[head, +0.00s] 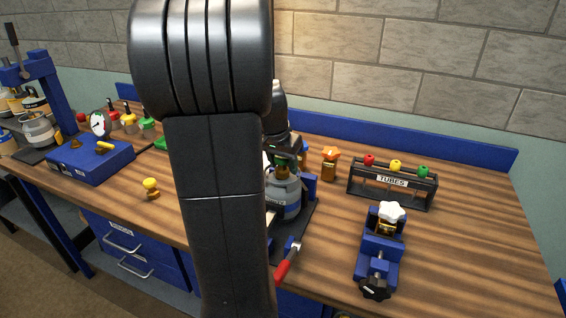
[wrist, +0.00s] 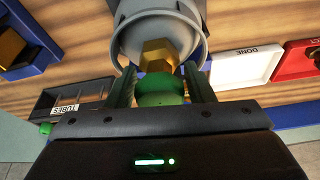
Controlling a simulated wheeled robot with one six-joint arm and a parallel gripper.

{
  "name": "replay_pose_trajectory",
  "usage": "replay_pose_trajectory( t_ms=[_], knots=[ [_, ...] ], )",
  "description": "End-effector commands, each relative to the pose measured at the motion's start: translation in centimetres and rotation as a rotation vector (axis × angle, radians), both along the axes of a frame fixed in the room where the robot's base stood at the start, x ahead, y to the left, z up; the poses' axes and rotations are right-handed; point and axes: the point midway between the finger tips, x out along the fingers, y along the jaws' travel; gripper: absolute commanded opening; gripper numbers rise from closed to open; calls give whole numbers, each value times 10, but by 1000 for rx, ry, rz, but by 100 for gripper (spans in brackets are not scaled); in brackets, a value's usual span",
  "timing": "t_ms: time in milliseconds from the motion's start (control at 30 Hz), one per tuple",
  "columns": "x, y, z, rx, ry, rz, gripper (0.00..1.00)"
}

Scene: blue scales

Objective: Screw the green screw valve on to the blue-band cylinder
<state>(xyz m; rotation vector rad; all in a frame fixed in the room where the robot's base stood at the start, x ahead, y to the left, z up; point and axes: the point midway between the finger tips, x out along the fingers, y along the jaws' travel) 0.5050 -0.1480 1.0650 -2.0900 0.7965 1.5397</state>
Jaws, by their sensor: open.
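The green screw valve (wrist: 160,92) sits between my gripper's fingers in the wrist view, with its brass hex part against the mouth of the grey cylinder (wrist: 150,30). My gripper (wrist: 162,84) is open, one finger on each side of the green part. In the head view the grey cylinder (head: 284,187) stands upright in a blue holder behind my arm, with a bluish band low on its side. The valve's green top shows only slightly there (head: 282,160). My arm hides the cylinder's left side; how deep the thread sits cannot be told.
A red-handled clamp (head: 287,263) is in front of the cylinder. To the right are an orange-topped valve (head: 330,163), the TUBES rack (head: 392,183) and a blue vise (head: 379,255) with a white-topped valve. A yellow valve (head: 151,188) and blue gauge box (head: 90,160) are left.

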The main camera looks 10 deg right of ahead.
Motion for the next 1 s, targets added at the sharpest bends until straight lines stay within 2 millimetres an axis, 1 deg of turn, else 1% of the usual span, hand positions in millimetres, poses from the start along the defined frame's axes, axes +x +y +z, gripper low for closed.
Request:
replay_pose_trajectory(
  t_ms=[100,133,200,267,300,333,467,567,1000],
  knots=[
    [0,0,0,0,0,0,48],
    [0,0,0,0,0,0,46],
    [0,0,0,0,0,0,32],
    [0,0,0,1,1,0,20],
    [0,0,0,1,1,0,12],
    [0,0,0,1,1,0,10],
    [0,0,-1,0,1,-24,10],
    [0,0,-2,0,1,-102,10],
    [1,1,-1,1,0,-566,10]
  ],
)
